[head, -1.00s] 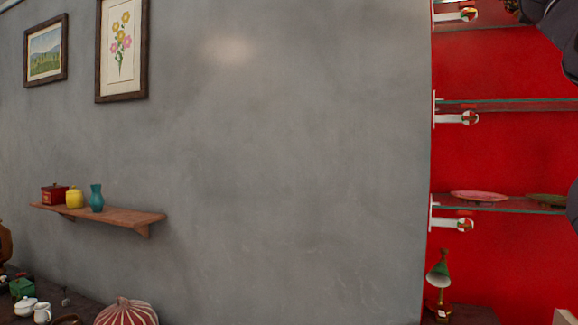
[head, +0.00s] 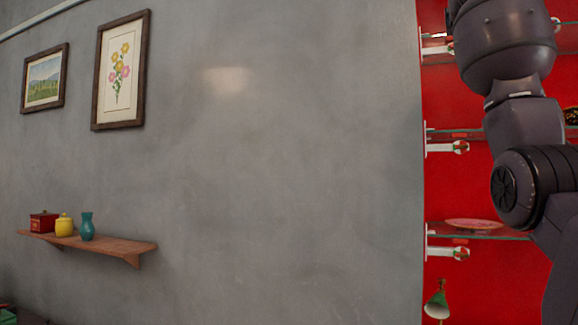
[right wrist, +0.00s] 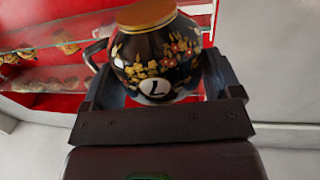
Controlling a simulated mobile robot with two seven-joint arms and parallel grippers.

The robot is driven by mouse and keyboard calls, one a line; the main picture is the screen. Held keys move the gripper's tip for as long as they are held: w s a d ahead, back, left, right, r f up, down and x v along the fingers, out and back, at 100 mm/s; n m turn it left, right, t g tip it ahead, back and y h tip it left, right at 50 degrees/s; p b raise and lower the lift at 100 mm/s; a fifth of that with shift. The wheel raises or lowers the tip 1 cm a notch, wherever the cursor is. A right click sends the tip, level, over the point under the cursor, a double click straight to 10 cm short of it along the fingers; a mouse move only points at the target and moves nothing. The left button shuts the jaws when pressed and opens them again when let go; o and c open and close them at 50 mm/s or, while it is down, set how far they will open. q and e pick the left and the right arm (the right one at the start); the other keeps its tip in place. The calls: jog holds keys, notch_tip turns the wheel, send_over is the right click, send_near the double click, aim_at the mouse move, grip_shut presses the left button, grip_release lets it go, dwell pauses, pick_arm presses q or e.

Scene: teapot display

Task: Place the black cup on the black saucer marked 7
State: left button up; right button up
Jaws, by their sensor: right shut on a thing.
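In the right wrist view, my right gripper (right wrist: 160,92) is shut on the black cup (right wrist: 183,48), a round black vessel with gold and red flowers. A white disc on its side bears a mark like an "L", or a 7 seen upside down. An orange-gold round end shows at the picture's top, and a dark handle sticks out at the left. The cup is clear of any surface that I can see. In the head view my right arm rises at the right, with its gripper out of the picture. I cannot make out the black saucer marked 7. My left gripper is in no view.
Glass shelves (head: 477,231) stand before a red back at the right, partly behind my arm. A pink plate (head: 474,223) lies on one, above a green lamp (head: 437,302). A wooden shelf (head: 100,246) with small pots is on the grey wall at left.

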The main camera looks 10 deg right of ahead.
jog(key=w+a+f+n+t+y, duration=0.1)
jog(key=w+a+f+n+y, duration=0.15)
jog(key=a+f, duration=0.85)
jog(key=w+a+f+n+t+y+b, duration=0.15)
jog(key=a+f+y, duration=0.25)
jog(key=f, duration=1.2)
jog(key=w+a+f+n+t+y+p, duration=0.1)
jog(key=a+f+n+y, duration=0.15)
jog(key=a+f, duration=0.85)
jog(key=s+f, duration=0.5)
jog(key=f, duration=1)
jog(key=s+f+y+b, duration=0.1)
jog(key=s+f, duration=0.4)
jog(key=f, duration=0.9)
jog(key=s+f, duration=0.6)
jog(key=f, duration=0.9)
jog(key=shift+a+f+n+y, duration=0.2)
jog(key=shift+f+n+y, duration=0.15)
jog(key=shift+n+y, duration=0.1)
jog(key=shift+s, duration=0.1)
